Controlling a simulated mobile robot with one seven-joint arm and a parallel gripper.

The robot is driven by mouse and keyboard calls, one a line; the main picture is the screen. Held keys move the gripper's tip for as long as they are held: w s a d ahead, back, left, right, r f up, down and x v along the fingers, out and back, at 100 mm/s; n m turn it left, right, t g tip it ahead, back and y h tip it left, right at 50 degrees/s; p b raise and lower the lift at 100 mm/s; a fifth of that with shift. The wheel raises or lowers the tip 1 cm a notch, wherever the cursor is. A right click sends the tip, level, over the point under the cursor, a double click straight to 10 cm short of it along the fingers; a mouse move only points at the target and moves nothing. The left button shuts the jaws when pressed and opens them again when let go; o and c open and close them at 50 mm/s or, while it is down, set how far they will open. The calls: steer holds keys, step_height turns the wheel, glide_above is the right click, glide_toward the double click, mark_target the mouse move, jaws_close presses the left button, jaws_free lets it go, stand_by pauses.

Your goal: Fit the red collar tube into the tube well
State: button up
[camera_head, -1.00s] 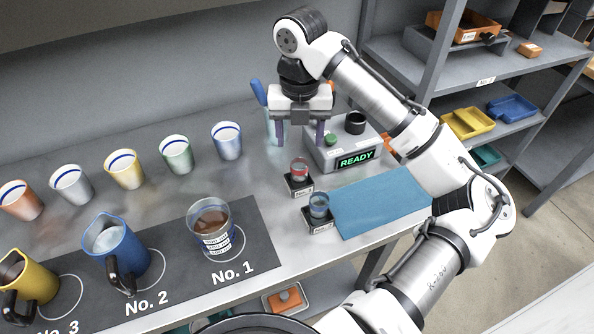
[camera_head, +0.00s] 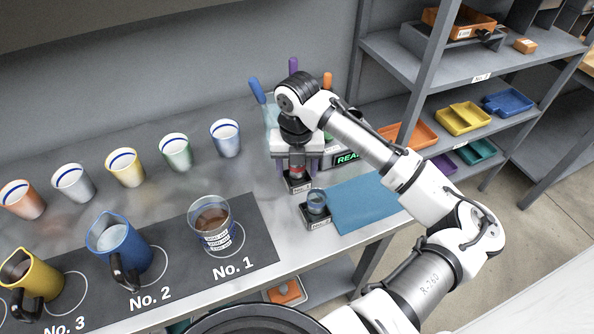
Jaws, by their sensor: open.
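The red collar tube (camera_head: 297,173) stands upright in a small black labelled holder (camera_head: 298,187) on the bench. My gripper (camera_head: 297,168) is pointing down over this tube, with one finger on each side of it. The fingers are open, and I cannot tell whether either one touches the tube. The grey device with the green READY display (camera_head: 346,158) is behind my arm. Its top, where a dark round opening showed earlier, is now hidden by the arm, so the tube well cannot be seen.
A blue-collared tube (camera_head: 317,203) stands in a second holder (camera_head: 318,222) just in front. A blue mat (camera_head: 360,205) lies to the right. A glass beaker (camera_head: 211,226), a blue pitcher (camera_head: 118,246) and several cups are on the left. Tool handles rise behind my gripper.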

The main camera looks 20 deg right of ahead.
steer(key=c, duration=1.1)
steer(key=shift+r, duration=0.15)
step_height(320, 180, up, 20)
steer(key=shift+f+b, duration=0.2)
steer(key=shift+b, duration=0.45)
